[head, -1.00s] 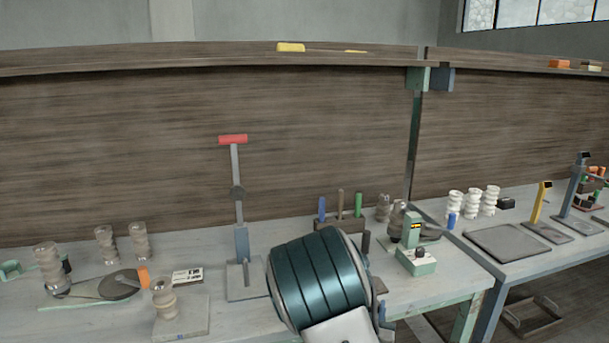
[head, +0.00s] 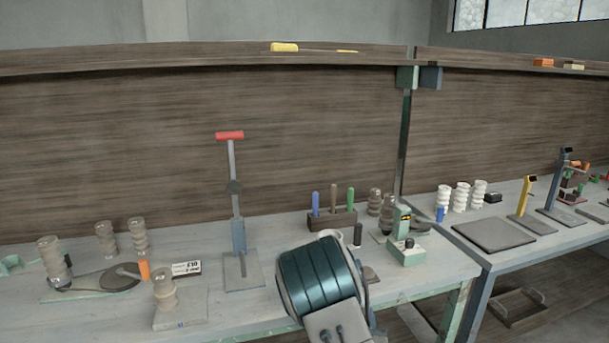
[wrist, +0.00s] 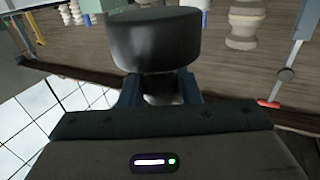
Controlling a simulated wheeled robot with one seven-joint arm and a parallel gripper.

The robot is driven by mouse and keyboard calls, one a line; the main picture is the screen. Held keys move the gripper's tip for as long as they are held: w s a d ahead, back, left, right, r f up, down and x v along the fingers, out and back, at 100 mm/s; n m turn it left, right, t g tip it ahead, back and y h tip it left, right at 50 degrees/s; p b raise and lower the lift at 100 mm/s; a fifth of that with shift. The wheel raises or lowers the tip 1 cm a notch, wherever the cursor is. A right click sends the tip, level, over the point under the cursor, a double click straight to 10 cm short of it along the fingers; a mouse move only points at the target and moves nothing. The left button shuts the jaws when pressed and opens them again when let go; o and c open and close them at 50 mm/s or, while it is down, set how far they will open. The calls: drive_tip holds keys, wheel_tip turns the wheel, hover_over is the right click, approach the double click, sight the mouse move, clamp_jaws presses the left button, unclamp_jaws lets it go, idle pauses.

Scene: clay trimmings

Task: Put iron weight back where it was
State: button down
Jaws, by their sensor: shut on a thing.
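The iron weight (wrist: 155,40) is a dark, nearly black short cylinder in the wrist view. My gripper (wrist: 160,90) is shut on it, with a blue-grey finger on each side of its narrower part. The weight's wide part stands out beyond the fingertips. In the head view my own teal arm link hides the gripper, and I cannot make out the weight there. No empty spot for the weight can be told for sure.
The bench (head: 95,315) carries a press with a red handle (head: 230,135), a tool block (head: 332,220), a small dark cylinder (head: 358,234), a green device (head: 407,250) and several clay pieces. A second bench at right holds a dark slab (head: 493,234) and white pots (head: 461,196).

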drive_tip(key=f, duration=0.1)
drive_tip(key=f+n+y, duration=0.1)
drive_tip(key=f, duration=0.1)
drive_tip(key=f+y, duration=0.1)
drive_tip(key=f, duration=0.1)
drive_tip(key=shift+w+d+f, duration=0.1)
drive_tip(key=shift+w+d, duration=0.1)
drive_tip(key=shift+w, duration=0.05)
drive_tip(key=shift+s+f+n+y, duration=0.1)
drive_tip(key=shift+f+n+y, duration=0.3)
drive_tip(key=shift+f, duration=0.05)
drive_tip(key=shift+s+r, duration=0.35)
drive_tip(key=shift+s, duration=0.4)
drive_tip(key=shift+s+r, duration=0.3)
drive_tip(key=shift+s, duration=0.45)
drive_tip(key=shift+s+r, duration=0.35)
drive_tip(key=shift+s, duration=0.4)
drive_tip(key=shift+r, duration=0.1)
